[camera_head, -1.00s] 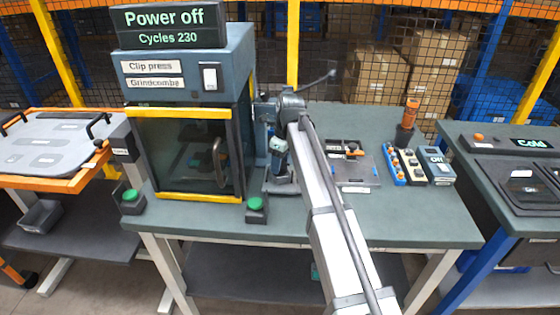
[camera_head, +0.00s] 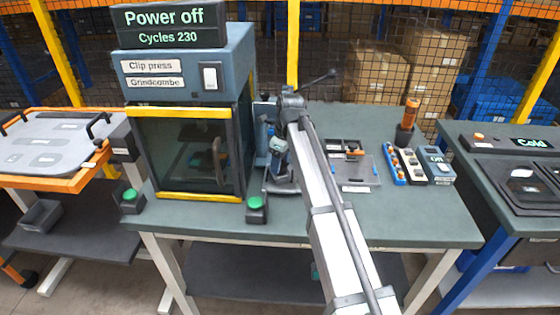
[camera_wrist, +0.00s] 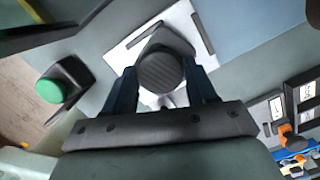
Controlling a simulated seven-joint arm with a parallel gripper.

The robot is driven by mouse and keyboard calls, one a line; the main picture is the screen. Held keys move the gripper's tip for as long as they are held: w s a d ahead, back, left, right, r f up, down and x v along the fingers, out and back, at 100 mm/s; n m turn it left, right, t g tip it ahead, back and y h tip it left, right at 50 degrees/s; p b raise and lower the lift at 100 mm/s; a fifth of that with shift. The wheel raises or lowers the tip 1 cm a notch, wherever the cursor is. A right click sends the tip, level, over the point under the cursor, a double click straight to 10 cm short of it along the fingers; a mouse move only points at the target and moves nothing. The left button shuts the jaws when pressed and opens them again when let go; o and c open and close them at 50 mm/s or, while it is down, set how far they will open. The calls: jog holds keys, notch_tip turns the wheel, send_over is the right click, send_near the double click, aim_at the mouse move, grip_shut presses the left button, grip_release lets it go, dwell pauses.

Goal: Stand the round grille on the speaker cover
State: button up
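In the wrist view a round dark grille (camera_wrist: 160,72) with a ribbed face sits between the two dark blue fingers of my gripper (camera_wrist: 161,72). Both fingertips appear to meet its sides, so my gripper looks shut on it. Just beyond the grille is a dark grey angular piece (camera_wrist: 172,39), perhaps the speaker cover, on a white sheet. The grille hides part of it, and I cannot tell whether the two touch. In the head view my gripper (camera_head: 278,158) is low over the bench, right of the clip press; the grille is not clear there.
The clip press (camera_head: 185,125) stands close on the left, with a green button (camera_head: 256,203) in front. On the right are a clear tray (camera_head: 355,172), small blocks (camera_head: 405,165) and an orange-topped tool (camera_head: 411,110). The bench front (camera_head: 390,220) is clear.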

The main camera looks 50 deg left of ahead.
jog(key=o, duration=0.4)
jog(key=shift+o, duration=0.2)
notch_tip(320, 180, up, 14)
jog(key=d, duration=0.2)
jog(key=shift+w+f, duration=0.15)
jog(key=shift+w, duration=0.25)
